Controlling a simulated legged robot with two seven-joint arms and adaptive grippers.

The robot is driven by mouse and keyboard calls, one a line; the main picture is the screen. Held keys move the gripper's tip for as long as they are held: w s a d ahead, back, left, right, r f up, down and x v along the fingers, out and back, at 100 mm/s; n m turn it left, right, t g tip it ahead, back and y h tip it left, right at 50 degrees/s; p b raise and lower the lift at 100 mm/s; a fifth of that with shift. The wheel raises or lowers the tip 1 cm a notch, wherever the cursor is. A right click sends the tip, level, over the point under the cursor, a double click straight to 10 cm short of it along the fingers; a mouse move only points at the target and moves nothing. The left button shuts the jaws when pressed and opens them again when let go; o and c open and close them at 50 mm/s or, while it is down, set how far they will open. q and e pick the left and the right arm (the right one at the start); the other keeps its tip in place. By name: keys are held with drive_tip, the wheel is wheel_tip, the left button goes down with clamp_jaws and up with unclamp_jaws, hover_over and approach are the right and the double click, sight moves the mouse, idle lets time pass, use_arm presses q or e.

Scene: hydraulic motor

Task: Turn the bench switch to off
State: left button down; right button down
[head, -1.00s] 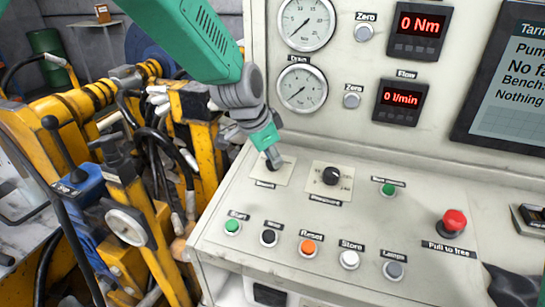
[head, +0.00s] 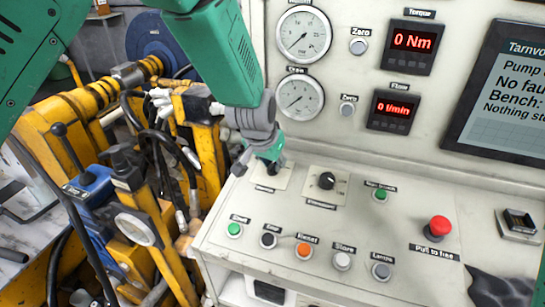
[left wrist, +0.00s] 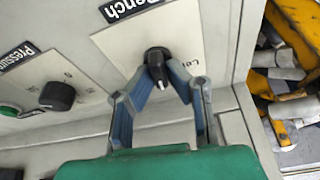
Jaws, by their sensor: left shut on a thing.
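The bench switch is a black knob (left wrist: 156,57) with a white pointer mark, on a pale plate under a "Bench" label in the left wrist view. The pointer faces the lower edge of that view, slightly right. My left gripper (left wrist: 158,72) has its two blue-grey fingers on either side of the knob, shut on it. In the head view my left gripper (head: 271,167) is at the panel's left end and largely hides the knob. My right gripper is in neither view.
The pressure knob (head: 327,180) is just right of the bench plate. Coloured buttons, including the orange Reset button (head: 304,250), line the front. A red stop button (head: 438,227) is farther right. Yellow machinery (head: 205,150) and hoses crowd the left.

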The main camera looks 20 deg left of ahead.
use_arm(q)
drive_tip(key=shift+w+r+n+p, duration=0.15)
drive_tip(key=shift+n+p, duration=0.2)
drive_tip(key=shift+n, duration=0.25)
drive_tip(key=c, duration=1.6)
unclamp_jaws()
drive_tip(key=shift+w+f, duration=0.1)
drive_tip(key=shift+f, duration=0.1)
drive_tip(key=shift+r, duration=0.25)
drive_tip(key=v, duration=1.1)
drive_tip(key=shift+d+r, duration=0.15)
drive_tip(key=shift+d, duration=0.2)
